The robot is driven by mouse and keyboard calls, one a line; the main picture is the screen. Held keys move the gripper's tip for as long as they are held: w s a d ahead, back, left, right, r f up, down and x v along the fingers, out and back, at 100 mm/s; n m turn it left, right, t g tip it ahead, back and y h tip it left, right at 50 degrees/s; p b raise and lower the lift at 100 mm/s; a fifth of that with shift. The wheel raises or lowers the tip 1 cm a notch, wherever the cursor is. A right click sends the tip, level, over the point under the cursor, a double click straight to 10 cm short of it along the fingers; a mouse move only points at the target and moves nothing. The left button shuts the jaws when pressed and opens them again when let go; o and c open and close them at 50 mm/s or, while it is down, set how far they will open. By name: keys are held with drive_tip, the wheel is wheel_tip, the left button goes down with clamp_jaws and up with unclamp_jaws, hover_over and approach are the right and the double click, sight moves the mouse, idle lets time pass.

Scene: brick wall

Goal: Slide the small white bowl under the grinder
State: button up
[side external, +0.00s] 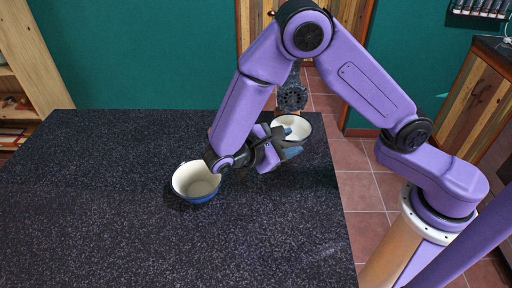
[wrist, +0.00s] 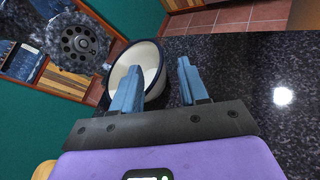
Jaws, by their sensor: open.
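A white bowl with a dark rim (side external: 306,121) stands near the far right edge of the counter, directly below or just in front of the dark grinder (side external: 292,96); I cannot tell which. In the wrist view this bowl (wrist: 150,56) lies ahead of my fingers, and the grinder's round plate with holes (wrist: 80,42) is to its left. My gripper (side external: 289,144) is open at the bowl's near side. In the wrist view, the left finger overlaps the bowl and the right finger is outside it. Contact is unclear.
A second bowl (side external: 197,184), cream inside and blue outside, sits left of my gripper. The dark speckled counter (side external: 90,210) is otherwise largely clear. Its right edge drops to a tiled floor (side external: 365,190). A wooden shelf (side external: 30,60) stands behind at left.

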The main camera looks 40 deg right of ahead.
drive_tip(key=s+v, duration=0.1)
drive_tip(key=v, duration=0.9)
drive_tip(key=s+d+r+t+y, duration=0.1)
drive_tip(key=s+d+r+y, duration=0.2)
drive_tip(key=s+d+y, duration=1.1)
drive_tip(key=s+d, duration=0.1)
drive_tip(key=s, duration=0.2)
drive_tip(key=shift+r, duration=0.2)
